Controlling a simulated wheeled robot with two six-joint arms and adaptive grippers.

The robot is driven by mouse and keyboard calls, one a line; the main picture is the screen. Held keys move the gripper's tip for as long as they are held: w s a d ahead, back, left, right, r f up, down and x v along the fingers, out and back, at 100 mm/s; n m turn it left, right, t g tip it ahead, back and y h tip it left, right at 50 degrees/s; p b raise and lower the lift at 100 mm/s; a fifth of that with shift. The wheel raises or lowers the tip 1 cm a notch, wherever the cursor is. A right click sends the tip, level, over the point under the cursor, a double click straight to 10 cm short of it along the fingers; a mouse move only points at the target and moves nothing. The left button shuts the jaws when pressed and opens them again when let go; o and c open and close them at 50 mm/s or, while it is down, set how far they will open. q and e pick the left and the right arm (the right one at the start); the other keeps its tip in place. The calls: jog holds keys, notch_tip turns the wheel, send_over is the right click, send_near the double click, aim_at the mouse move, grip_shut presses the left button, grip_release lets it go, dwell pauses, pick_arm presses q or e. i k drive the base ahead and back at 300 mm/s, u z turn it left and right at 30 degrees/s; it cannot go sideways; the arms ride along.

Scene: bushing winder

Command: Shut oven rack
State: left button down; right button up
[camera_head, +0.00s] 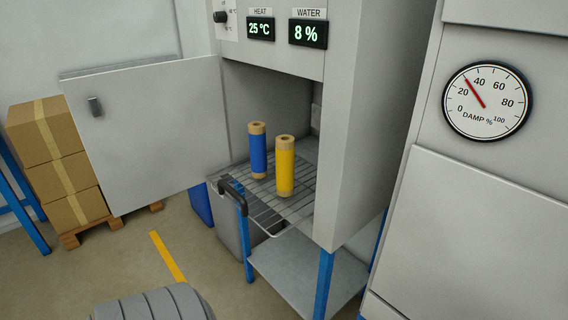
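The oven rack (262,203) is a wire shelf that sticks out of the front of the grey oven (355,130). Its black handle (232,192) is at the front left end. A blue cylinder (258,152) and a yellow cylinder (285,168), both with tan ends, stand upright on the rack. The oven door (150,130) is swung open to the left. Neither gripper is in view.
Displays above the oven read heat 25 °C (261,28) and water 8 % (308,33). A damp gauge (487,101) is on the cabinet at right. Cardboard boxes (55,160) stand on a pallet at left. Floor before the oven is mostly clear, with a yellow line (168,257).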

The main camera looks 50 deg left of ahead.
aim_at(222, 186)
jog(key=z, duration=0.05)
jog(key=k, duration=0.65)
jog(key=u, duration=0.75)
jog(key=i, duration=0.5)
jog(key=u, duration=0.05)
